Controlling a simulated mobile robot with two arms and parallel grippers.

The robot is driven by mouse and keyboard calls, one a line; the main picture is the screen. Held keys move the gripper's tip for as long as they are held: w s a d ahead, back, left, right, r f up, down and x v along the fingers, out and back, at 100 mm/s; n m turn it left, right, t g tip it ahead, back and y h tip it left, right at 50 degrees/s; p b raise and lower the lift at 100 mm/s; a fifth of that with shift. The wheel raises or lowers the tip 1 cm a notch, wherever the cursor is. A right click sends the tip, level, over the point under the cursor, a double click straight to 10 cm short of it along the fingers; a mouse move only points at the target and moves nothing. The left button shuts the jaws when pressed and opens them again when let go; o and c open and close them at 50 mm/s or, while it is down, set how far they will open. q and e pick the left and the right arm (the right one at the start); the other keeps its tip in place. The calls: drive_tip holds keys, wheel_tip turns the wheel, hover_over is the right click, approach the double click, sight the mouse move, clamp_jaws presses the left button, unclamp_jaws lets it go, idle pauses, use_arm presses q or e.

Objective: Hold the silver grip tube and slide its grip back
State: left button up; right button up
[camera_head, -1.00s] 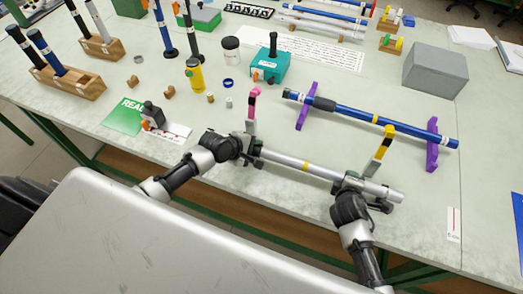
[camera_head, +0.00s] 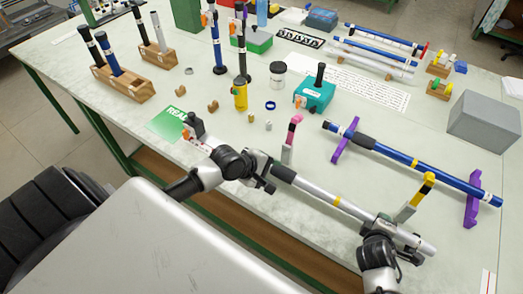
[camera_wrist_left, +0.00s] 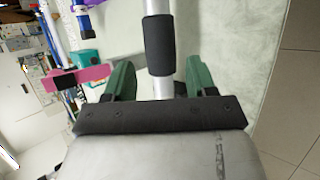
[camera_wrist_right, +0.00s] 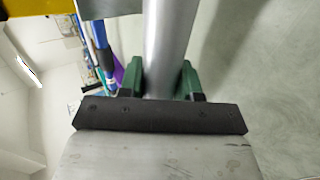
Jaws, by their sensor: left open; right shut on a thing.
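The silver grip tube (camera_head: 312,188) runs slantwise above the near edge of the table, with a yellow band near its middle. Its black grip (camera_head: 284,174) is at the left end and also shows in the left wrist view (camera_wrist_left: 159,47). My left gripper (camera_head: 268,176) is open at that end. In the left wrist view its green fingers stand either side of bare silver tube just behind the grip, with gaps on both sides. My right gripper (camera_head: 385,226) is shut on the tube near its right end. The fingers hide part of the tube there.
A pink-topped post (camera_head: 291,137) and a yellow-topped post (camera_head: 416,195) stand just behind the tube. A blue tube (camera_head: 400,157) lies on purple stands beyond. A teal box (camera_head: 314,97), yellow canister (camera_head: 240,96) and grey block (camera_head: 484,121) stand farther back.

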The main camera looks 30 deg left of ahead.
use_arm(q)
drive_tip(key=shift+v, duration=2.15)
use_arm(e)
drive_tip(key=shift+a, duration=0.1)
drive_tip(key=o, duration=1)
